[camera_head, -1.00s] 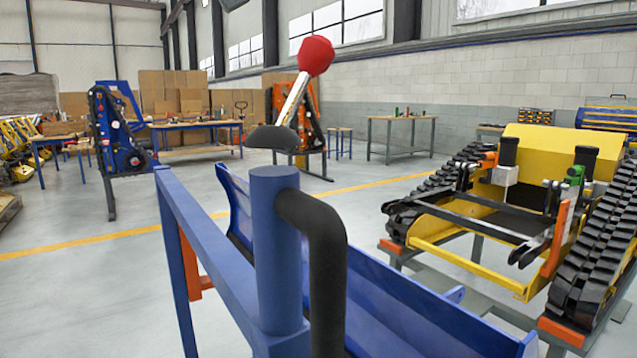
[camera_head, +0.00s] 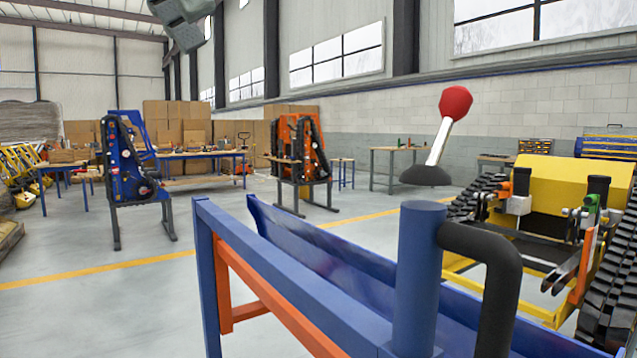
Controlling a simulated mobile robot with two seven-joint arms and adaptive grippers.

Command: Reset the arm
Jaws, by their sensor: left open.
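My left gripper (camera_head: 184,22) shows only in part at the top edge of the head view, left of the middle. It is grey, open, and nothing shows in it. It hangs high and apart from everything around it; the rest of its arm is out of the picture. My right gripper is not in view.
A lever with a red knob (camera_head: 455,102) rises from a black boot above a blue post (camera_head: 417,280) with a black bent tube. A blue trough runs behind it. A yellow tracked carrier (camera_head: 540,195) stands at right. Open floor (camera_head: 110,300) lies at left.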

